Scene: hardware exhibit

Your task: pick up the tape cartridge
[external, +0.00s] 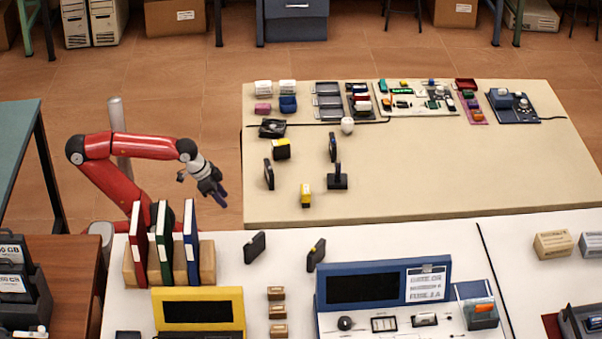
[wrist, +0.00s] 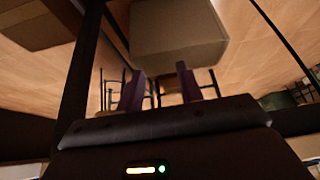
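My gripper (external: 221,197) hangs beside the left edge of the beige table, fingers pointing down and right. In the wrist view its two purple fingers (wrist: 160,70) stand apart with nothing between them. I cannot tell for certain which thing is the tape cartridge. Small dark upright pieces stand on the beige table: one at its left (external: 268,174), one further right (external: 333,147).
The beige table (external: 450,180) is bare at its right front. A joystick (external: 337,181) stands among the small pieces; trays and boards line the back. Red, green and blue upright binders (external: 163,243) stand on the white table below my arm. A blue console (external: 385,290) is at front.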

